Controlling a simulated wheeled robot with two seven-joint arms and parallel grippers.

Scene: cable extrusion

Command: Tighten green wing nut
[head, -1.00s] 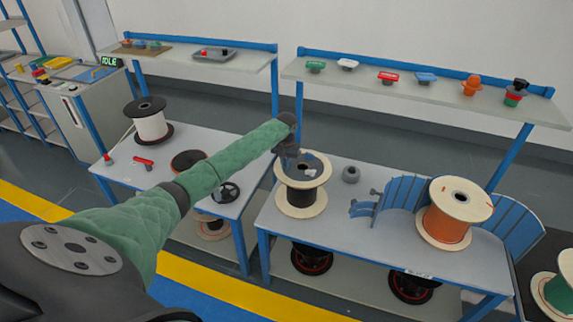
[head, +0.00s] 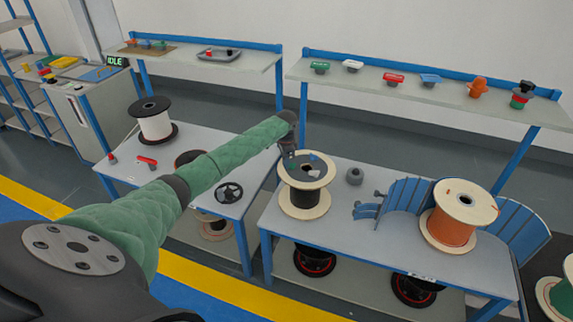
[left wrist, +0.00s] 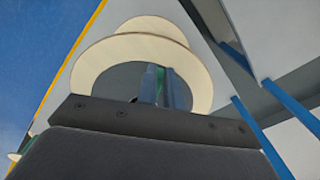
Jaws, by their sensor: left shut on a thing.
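A cable spool with cream flanges and a dark grey disc on top (head: 289,174) stands upright on the near table. It also shows in the left wrist view (left wrist: 92,68). My left gripper (head: 302,156) is over the middle of the disc, pointing down. In the left wrist view its two blue-grey fingers (left wrist: 166,86) are at the disc with a small green piece between them. This looks like the green wing nut (left wrist: 168,80), mostly hidden by the fingers. The gripper is shut on it. My right gripper is not in view.
A small grey cylinder (head: 354,176) stands right of the spool, then a blue slatted guard (head: 405,194) and an orange cable spool (head: 461,215). A black-and-white spool (head: 155,123) is on the left table. A back shelf (head: 445,96) holds several small coloured parts.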

